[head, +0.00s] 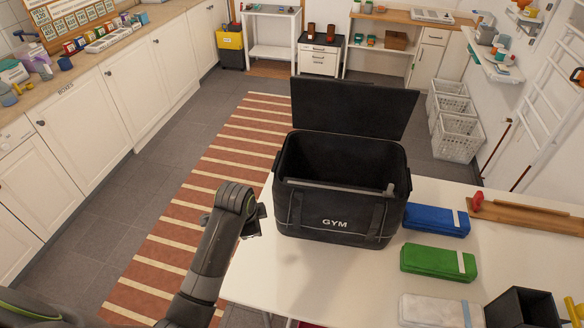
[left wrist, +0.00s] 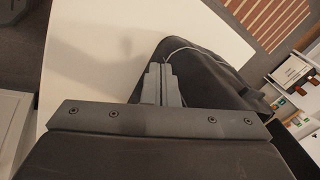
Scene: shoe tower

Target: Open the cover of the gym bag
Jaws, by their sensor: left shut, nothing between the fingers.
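The black gym bag (head: 330,221) stands on the white table with "GYM" on its front. Its cover (head: 352,108) is raised and stands upright at the back edge, so the bag's mouth is open. A grey bar-like thing lies across the inside; I cannot tell what it is. My left gripper (head: 258,218) is just left of the bag, low beside its left side. In the left wrist view the left gripper (left wrist: 162,84) is shut and empty, with the dark bag (left wrist: 205,78) right behind its fingers. I cannot tell whether they touch. My right gripper is not in view.
Right of the bag on the white table (head: 330,285) lie a blue case (head: 432,221), a green case (head: 432,261) and a white case (head: 430,311). A black open box (head: 520,308) stands at the front right. The table in front of the bag is clear.

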